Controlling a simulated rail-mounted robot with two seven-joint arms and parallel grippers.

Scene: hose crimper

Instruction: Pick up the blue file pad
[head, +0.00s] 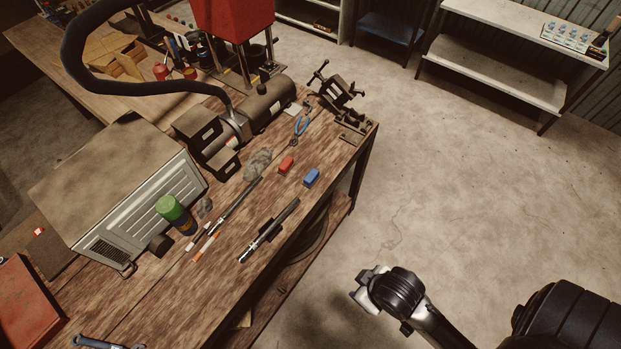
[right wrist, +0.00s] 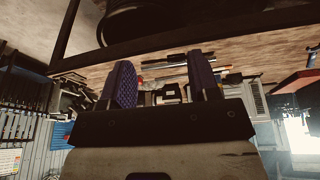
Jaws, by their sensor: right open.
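The blue file pad (head: 311,177) is a small block lying flat near the right front edge of the wooden workbench (head: 330,175). A similar red pad (head: 286,165) lies just to its left, apart from it. My right gripper (head: 366,288) is off the bench edge, over the floor, well below the blue pad in the picture and apart from it. In the right wrist view its two fingers (right wrist: 163,82) stand apart with nothing held between them. I cannot make out the blue pad in that view. My left gripper is not in view.
A dark metal bar (head: 269,232), a long thin rod (head: 234,203) and blue-handled pliers (head: 300,125) lie near the pads. A vise (head: 340,92) stands at the bench's far corner. A green-capped can (head: 176,214) stands left. The floor right of the bench is clear.

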